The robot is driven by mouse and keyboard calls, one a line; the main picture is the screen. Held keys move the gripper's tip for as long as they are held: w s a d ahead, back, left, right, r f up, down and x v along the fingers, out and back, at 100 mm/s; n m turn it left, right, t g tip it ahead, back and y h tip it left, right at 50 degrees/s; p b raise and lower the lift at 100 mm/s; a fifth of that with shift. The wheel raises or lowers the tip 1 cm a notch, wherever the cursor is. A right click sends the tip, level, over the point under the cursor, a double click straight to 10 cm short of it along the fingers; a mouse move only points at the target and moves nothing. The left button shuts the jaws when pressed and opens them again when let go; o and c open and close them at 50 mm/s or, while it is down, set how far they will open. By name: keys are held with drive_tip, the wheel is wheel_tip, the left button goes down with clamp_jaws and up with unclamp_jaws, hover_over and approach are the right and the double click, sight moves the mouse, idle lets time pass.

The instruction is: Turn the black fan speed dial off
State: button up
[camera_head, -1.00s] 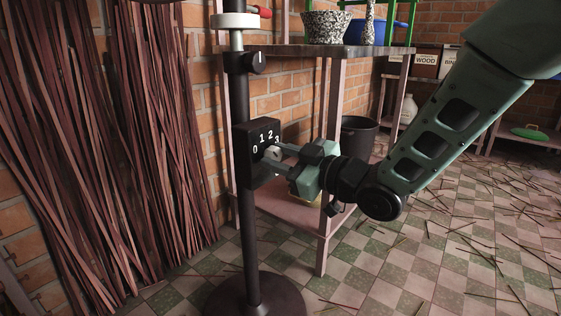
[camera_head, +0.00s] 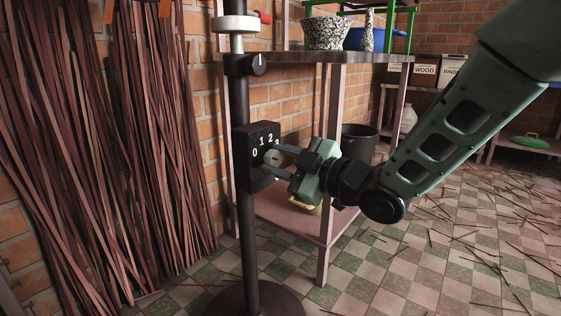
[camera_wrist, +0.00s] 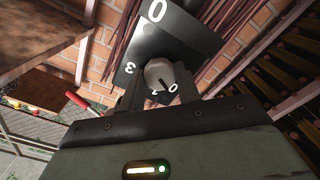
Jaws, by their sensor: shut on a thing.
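A black fan speed box (camera_head: 262,170) is mounted on the dark upright pole, with white numbers 0, 1, 2 and 3 on its face. A pale grey-white round knob (camera_head: 273,157) sits in the middle of that face, below the numbers. In the wrist view the knob (camera_wrist: 161,74) carries a short dark mark on its near side, close to a white 0. My gripper (camera_head: 278,162) is shut on the knob, its two fingers on either side of it. Part of the box face is hidden behind the fingers.
The dark pole (camera_head: 243,220) stands on a round base. A pink-legged shelf (camera_head: 325,200) with pots on top is just behind my gripper. A black bin (camera_head: 358,143) is further back. Thin reddish sticks (camera_head: 110,150) lean against the brick wall at left.

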drive_tip(key=o, duration=1)
drive_tip(key=shift+d, duration=0.1)
drive_tip(key=v, duration=1.2)
drive_tip(key=shift+f, duration=0.3)
drive_tip(key=shift+s+b, duration=0.1)
drive_tip(key=shift+b, duration=0.45)
